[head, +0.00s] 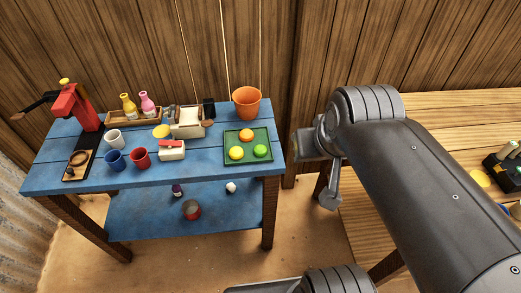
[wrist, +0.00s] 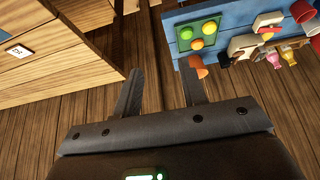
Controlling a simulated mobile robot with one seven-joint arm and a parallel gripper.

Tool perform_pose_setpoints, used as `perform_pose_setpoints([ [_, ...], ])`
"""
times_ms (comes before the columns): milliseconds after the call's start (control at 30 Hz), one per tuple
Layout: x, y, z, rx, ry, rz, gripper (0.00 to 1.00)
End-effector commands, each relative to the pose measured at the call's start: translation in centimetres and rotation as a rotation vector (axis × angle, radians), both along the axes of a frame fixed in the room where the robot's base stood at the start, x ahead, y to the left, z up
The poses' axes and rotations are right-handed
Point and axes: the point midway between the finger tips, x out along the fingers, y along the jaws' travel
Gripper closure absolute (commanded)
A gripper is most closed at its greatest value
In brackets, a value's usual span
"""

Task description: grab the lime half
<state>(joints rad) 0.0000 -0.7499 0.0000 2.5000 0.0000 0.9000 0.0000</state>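The lime half (head: 260,151) is a small bright green round piece at the front right of the green tray (head: 228,136), which lies on the right end of the blue table.
An orange bucket (head: 246,104) stands behind the tray. Left of the tray are a white box with a red top (head: 172,151), cups (head: 139,158), bottles (head: 147,104) and a red press (head: 72,106). A wooden counter (head: 450,120) stands at the right, with a floor gap between.

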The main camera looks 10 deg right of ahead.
Motion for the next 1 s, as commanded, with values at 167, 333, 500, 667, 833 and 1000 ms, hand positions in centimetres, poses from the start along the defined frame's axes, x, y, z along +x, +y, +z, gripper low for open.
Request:
perform_pose_setpoints([
  [167,0.0,0.0,0.0,0.000,0.000,0.000,0.47],
  [333,0.0,0.0,0.0,0.000,0.000,0.000,0.34],
  [500,0.0,0.0,0.0,0.000,0.000,0.000,0.34],
  [667,0.7,0.1,0.1,0.005,0.014,-0.004,0.34],
  [833,3.6,0.7,-0.1,0.025,0.074,-0.026,0.34],
  [1000,7.6,1.5,-0.8,0.047,0.149,-0.061,0.34],
])
